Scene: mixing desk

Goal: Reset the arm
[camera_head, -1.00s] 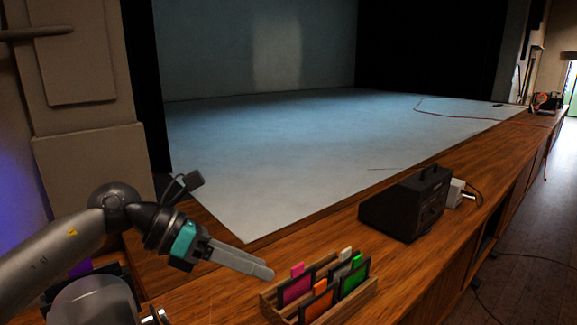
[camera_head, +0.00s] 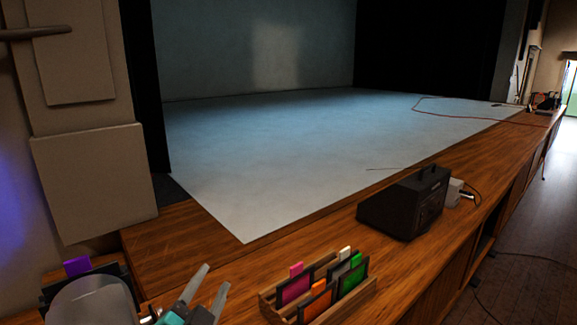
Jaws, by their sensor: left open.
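My left gripper (camera_head: 209,281) shows at the bottom edge, left of the middle. Its two grey fingers point up and stand apart, with nothing between them. My right gripper is not in the picture.
The rack holds several coloured cards, among them a pink one (camera_head: 296,288) and a green one (camera_head: 352,279). A black box device (camera_head: 404,206) stands farther right, with a small white box (camera_head: 454,193) beside it. A purple-tabbed item (camera_head: 77,267) is at the lower left.

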